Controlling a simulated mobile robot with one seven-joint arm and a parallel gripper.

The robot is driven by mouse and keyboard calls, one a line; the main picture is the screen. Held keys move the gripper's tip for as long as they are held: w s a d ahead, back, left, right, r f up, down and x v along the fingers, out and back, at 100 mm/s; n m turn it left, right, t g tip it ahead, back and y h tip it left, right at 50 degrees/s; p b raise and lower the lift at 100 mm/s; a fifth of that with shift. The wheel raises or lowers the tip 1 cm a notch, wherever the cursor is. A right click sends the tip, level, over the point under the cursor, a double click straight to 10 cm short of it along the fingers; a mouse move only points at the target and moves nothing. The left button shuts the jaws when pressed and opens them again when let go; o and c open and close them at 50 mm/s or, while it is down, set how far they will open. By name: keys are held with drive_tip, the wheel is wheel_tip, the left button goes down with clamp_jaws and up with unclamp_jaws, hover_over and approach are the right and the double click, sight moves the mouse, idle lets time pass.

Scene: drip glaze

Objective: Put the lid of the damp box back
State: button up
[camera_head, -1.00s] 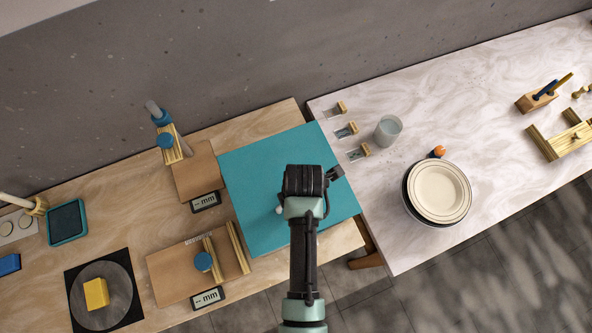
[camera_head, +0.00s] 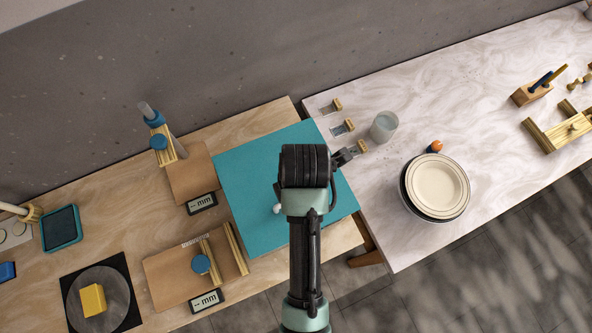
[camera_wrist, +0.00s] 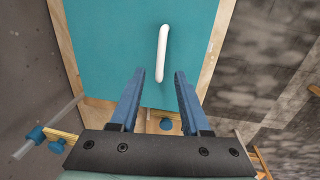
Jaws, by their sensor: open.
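A flat teal panel (camera_head: 245,165), which looks like the damp box's lid, lies at the right end of the wooden table; the box itself cannot be made out. A white bar handle (camera_wrist: 162,52) stands out on the panel in the wrist view; only its end (camera_head: 277,208) shows in the head view, the rest hidden by my arm.
On the wooden table are two boards with clamps and mm displays (camera_head: 201,203), and a yellow block (camera_head: 93,299) on a round plate. The marble table (camera_head: 400,250) at the right holds a cup (camera_head: 384,126), stacked plates (camera_head: 437,188) and small wooden tools.

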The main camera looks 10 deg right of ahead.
drive_tip(key=w+r+m+t, duration=0.4)
drive_tip(key=w+r, duration=0.2)
drive_tip(key=r, duration=0.5)
drive_tip(key=w+r+m+t, duration=0.3)
drive_tip(key=w+r+t, duration=0.25)
drive_tip(key=r, duration=0.55)
drive_tip(key=w+r+m+t, duration=0.4)
drive_tip(key=w+r, duration=0.2)
drive_tip(key=r, duration=0.6)
drive_tip(key=s+r+m+t, duration=0.3)
drive_tip(key=s+r+t, duration=0.1)
drive_tip(key=r, duration=0.6)
drive_tip(key=s+a+r+m+t, duration=0.1)
drive_tip(key=s+r+m+t, duration=0.3)
drive_tip(key=r, duration=0.7)
drive_tip(key=s+a+r+m+t, duration=0.1)
drive_tip(key=s+r+m+t, duration=0.2)
drive_tip(key=r, duration=0.8)
drive_tip(key=shift+s+a+t, duration=0.25)
drive_tip(key=shift+s+t, duration=0.4)
drive_tip(key=shift+s, duration=0.05)
